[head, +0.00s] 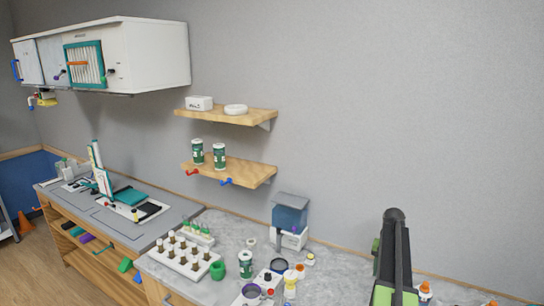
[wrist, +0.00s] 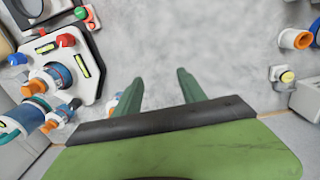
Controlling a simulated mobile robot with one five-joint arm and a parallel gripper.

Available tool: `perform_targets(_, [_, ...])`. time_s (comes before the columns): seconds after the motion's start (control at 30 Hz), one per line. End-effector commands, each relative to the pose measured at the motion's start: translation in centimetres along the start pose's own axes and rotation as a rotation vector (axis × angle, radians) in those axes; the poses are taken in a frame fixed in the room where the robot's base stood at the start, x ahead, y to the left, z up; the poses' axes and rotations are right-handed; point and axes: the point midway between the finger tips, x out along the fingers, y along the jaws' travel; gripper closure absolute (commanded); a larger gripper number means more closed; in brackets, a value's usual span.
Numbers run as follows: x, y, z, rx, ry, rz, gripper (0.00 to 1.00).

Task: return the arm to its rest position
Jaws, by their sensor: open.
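My arm (head: 394,258) stands at the lower right of the head view, its black and green links rising in front of the grey wall. The gripper's fingers do not show clearly in the head view. In the wrist view my gripper (wrist: 158,90) has two green fingers spread apart with nothing between them. Beyond the fingers is the bare marbled worktop (wrist: 220,50).
In the wrist view, a white panel (wrist: 80,82) with coloured knobs and fittings lies left of the fingers, and a small yellow-topped item (wrist: 287,76) sits right. In the head view, a white rack (head: 184,258) and green cup (head: 217,270) stand on the counter. Shelves (head: 240,170) hang above.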

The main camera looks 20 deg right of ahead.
Motion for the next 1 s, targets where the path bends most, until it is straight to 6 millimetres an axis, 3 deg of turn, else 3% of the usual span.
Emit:
perform_targets(0.03, [1.8,-4.2,3.0,-0.068,0.002,-0.001,0.52])
perform_targets(0.2, [4.7,-15.9,11.9,-0.291,0.01,-0.008,0.52])
perform_targets(0.27, [5.8,-19.5,15.6,-0.372,0.013,-0.011,0.52])
perform_targets(0.4, [8.6,-26.4,25.3,-0.57,0.018,-0.016,0.52])
perform_targets(0.5, [10.3,-29.9,32.2,-0.704,0.022,-0.02,0.52])
perform_targets(0.6, [11.6,-31.9,37.5,-0.811,0.024,-0.023,0.52])
perform_targets(0.7, [12.2,-32.9,40.8,-0.877,0.026,-0.025,0.52])
perform_targets(0.8, [12.3,-33.3,42.1,-0.905,0.026,-0.026,0.52])
perform_targets(1.0, [12.1,-33.4,42.1,-0.906,0.026,-0.026,0.52])
